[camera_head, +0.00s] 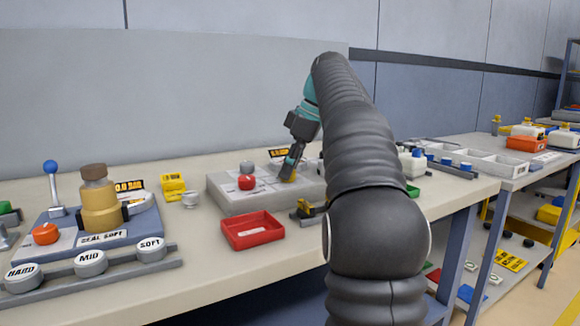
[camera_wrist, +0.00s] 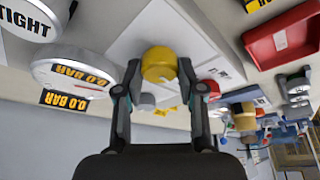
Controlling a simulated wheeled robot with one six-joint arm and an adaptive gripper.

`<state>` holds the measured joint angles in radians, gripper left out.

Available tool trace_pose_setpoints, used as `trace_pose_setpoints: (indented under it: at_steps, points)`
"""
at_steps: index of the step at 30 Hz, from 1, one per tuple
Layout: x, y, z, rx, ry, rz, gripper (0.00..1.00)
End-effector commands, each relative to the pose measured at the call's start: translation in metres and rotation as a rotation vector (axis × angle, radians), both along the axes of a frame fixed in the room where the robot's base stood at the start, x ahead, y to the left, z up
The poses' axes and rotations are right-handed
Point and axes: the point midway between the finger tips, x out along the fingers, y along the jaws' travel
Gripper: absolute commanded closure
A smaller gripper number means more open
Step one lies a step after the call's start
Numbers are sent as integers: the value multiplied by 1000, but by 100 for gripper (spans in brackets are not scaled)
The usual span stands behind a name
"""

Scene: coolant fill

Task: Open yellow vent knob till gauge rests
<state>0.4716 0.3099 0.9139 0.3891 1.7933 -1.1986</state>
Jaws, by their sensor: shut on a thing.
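The yellow vent knob (camera_wrist: 158,62) is a short round knob on the pale grey panel box (camera_head: 262,205). It sits between the two fingers of my gripper (camera_wrist: 160,74) in the wrist view, and the fingers are shut on it. In the head view my gripper (camera_head: 290,164) reaches down onto the right part of the box, where the fingers partly hide the knob (camera_head: 288,173). A round white gauge (camera_wrist: 72,75) beside the knob shows in the wrist view, with a "0.0 BAR" display.
A red knob (camera_head: 246,182) stands on the box left of my gripper. A red tray (camera_head: 253,231) lies in front. A seal station with a gold cylinder (camera_head: 100,206) and blue-ball lever (camera_head: 51,168) stands at left. A disc marked "TIGHT" (camera_wrist: 25,20) shows in the wrist view.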

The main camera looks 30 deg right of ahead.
Motion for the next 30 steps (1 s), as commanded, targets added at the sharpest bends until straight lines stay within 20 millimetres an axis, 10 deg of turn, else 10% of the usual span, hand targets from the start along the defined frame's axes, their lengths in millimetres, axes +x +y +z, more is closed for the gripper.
trace_pose_setpoints:
  at_steps: [16,17,20,30]
  points:
    - [0,0,-1,1,3,27,96]
    - [0,0,-1,1,3,27,59]
    - [0,0,-1,1,2,27,36]
    - [0,0,1,0,0,26,36]
